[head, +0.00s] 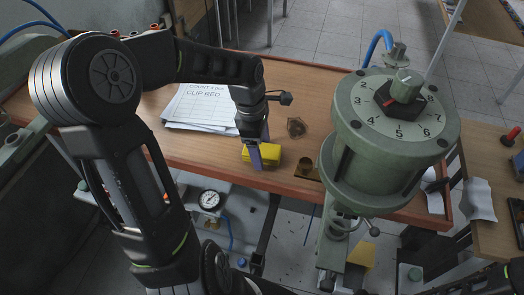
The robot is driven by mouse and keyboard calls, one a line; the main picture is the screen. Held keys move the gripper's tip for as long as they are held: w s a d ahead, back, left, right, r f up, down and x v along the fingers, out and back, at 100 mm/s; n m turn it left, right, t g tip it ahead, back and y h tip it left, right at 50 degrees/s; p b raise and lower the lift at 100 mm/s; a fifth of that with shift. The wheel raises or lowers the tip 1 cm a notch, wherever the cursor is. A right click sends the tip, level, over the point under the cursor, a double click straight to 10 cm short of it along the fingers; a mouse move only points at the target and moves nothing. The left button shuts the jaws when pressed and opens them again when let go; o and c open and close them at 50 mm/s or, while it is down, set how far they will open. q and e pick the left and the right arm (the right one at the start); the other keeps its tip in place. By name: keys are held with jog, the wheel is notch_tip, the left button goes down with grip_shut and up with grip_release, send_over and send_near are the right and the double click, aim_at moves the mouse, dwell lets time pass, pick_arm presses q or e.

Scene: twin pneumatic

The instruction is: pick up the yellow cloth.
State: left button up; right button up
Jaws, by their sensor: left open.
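The yellow cloth (270,154) is a small folded pad. It lies near the front edge of the wooden table (300,85). My left arm comes in from the left and reaches over the table. My left gripper (257,157) points down at the left part of the cloth, with one purple-grey finger in front of it. The gripper is open. The other finger is hidden, and I cannot tell whether the cloth lies between the fingers or is touched. My right gripper is not in view.
A green machine head with a numbered dial (402,108) stands close to the right of the cloth. A small brass piece (307,169) and a brown object (295,127) lie nearby. Printed sheets (200,106) lie at the left.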

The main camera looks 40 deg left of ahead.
aim_at(261, 149)
pick_arm(q)
jog(key=shift+c, duration=0.2)
dwell(0.3)
jog(key=c, duration=1.4)
notch_tip(261, 149, up, 10)
jog(key=shift+r+b, duration=0.1)
jog(key=shift+b, duration=0.5)
